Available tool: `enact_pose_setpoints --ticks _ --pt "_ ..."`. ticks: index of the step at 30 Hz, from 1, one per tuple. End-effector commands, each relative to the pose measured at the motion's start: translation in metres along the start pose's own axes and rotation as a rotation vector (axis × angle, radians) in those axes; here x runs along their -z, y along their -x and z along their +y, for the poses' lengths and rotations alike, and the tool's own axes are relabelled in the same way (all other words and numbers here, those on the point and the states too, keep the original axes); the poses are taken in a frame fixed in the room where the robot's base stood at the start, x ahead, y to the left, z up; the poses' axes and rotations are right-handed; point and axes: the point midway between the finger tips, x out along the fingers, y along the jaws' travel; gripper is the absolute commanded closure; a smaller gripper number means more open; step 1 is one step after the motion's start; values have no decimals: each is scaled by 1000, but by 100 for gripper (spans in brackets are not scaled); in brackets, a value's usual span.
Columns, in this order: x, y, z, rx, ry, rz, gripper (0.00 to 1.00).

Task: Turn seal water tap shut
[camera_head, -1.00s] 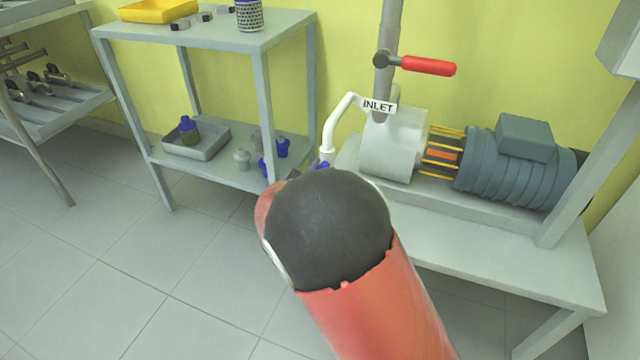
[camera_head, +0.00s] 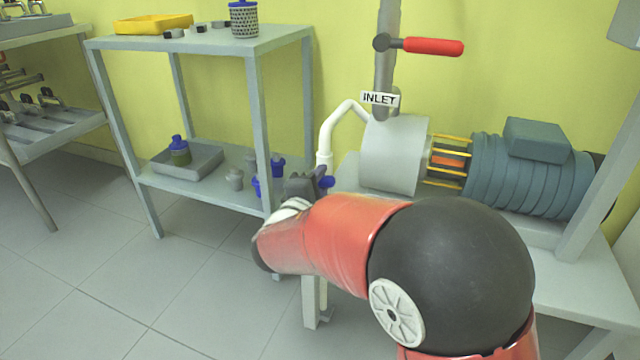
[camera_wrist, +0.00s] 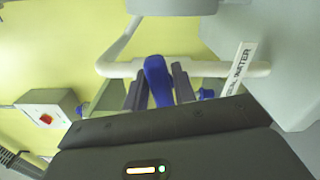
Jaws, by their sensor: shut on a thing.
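The seal water tap has a blue lever handle (camera_wrist: 157,80) on a white pipe (camera_wrist: 208,69), beside a tag reading "…WATER" (camera_wrist: 238,68). In the wrist view, my gripper (camera_wrist: 159,84) has one dark finger on each side of the blue handle and is shut on it. The handle points along the fingers, across the pipe. In the head view, my gripper (camera_head: 304,186) is by the lower end of the white pipe (camera_head: 325,145), left of the pump. A bit of blue (camera_head: 327,182) shows beside it; my arm hides the area below.
The pump (camera_head: 395,155) with its motor (camera_head: 530,170) stands on a bench right of my gripper. Above are an INLET tag (camera_head: 380,98) and a red lever (camera_head: 434,47). A grey shelf (camera_head: 215,45) with bottles stands close on the left. The floor at left is clear.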

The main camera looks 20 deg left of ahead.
Motion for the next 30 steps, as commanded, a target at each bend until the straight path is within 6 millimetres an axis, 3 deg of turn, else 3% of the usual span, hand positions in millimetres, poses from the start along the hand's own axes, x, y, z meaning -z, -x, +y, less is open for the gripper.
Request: enact_pose_setpoints --ticks 12,29,30 --pt "0 0 -3 1 -201 -1 96" --pt "0 0 -4 2 -234 0 96" --pt "0 0 -4 2 -233 0 72"
